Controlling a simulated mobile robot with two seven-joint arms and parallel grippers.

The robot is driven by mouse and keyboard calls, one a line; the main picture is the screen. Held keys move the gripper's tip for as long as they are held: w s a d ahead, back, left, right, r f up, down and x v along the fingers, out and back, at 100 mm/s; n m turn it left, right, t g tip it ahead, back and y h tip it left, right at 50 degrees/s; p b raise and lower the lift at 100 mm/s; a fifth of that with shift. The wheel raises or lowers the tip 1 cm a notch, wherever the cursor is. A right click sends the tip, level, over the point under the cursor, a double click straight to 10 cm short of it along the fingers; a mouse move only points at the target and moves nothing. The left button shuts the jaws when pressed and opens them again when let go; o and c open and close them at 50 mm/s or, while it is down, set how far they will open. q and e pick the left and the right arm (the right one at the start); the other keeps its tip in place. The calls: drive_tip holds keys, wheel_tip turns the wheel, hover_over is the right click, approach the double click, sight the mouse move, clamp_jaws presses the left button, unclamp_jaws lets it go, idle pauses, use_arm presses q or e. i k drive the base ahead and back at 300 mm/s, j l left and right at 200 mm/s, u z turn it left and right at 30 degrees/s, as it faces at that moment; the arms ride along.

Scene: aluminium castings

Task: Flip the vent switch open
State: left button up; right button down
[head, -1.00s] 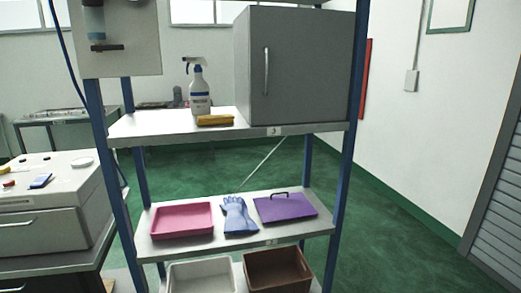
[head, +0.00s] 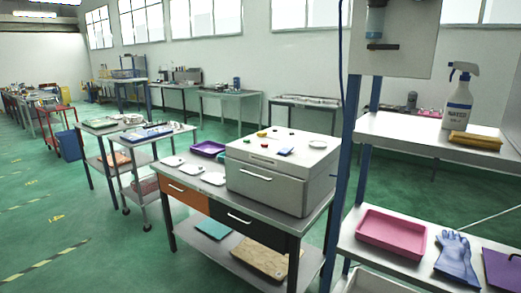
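No switch can be clearly made out as the vent switch. A light grey box (head: 282,180) with a front handle stands on a workbench in the middle of the head view. On its top are a small blue flat piece (head: 286,151), a yellow knob-like piece (head: 262,133), a red piece (head: 264,146) and a white round piece (head: 318,143). These are too small to tell whether any is a switch, or how it is set. Neither of my grippers is in view.
The workbench (head: 305,223) has an orange drawer (head: 188,196) and a dark drawer (head: 240,219). A blue-post shelf rack at right holds a spray bottle (head: 458,100), pink tray (head: 391,233) and blue glove (head: 455,258). Open green floor (head: 60,225) lies to the left.

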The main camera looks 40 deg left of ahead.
sight(285, 150)
drive_tip(key=u, duration=1.05)
